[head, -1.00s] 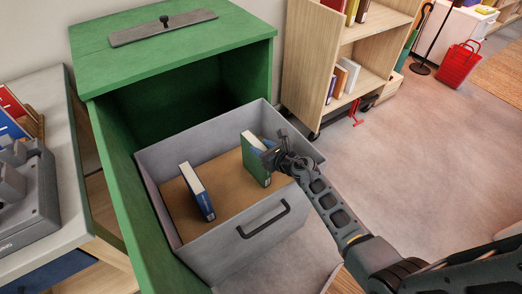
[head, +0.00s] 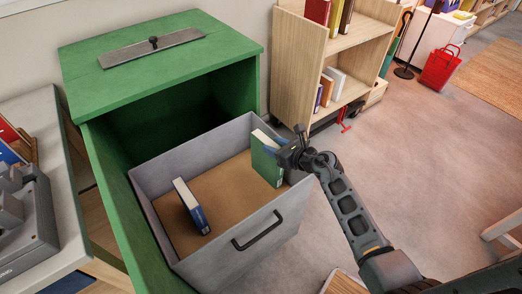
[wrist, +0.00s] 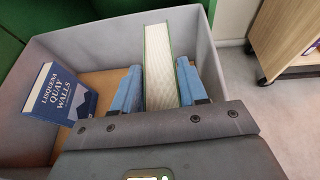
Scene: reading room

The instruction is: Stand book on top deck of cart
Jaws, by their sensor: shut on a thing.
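My gripper (head: 287,158) is shut on a green book (head: 265,160) with white pages. The book is upright at the right side of a grey pull-out bin (head: 145,185). In the wrist view, the blue finger pads (wrist: 160,88) press on both sides of the green book (wrist: 158,60). Whether its lower edge touches the bin floor is unclear. The cart appears to be the wooden shelf unit (head: 292,62) on casters at the back, with several books standing on its upper deck (head: 350,40).
A blue book, "Lisquena Quay Walls" (wrist: 58,95), leans inside the bin; it also shows in the head view (head: 191,206). A green cabinet (head: 150,75) surrounds the bin's rear. A grey counter (head: 62,150) is left. Open floor (head: 420,150) lies right; a red basket (head: 439,68) stands farther back.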

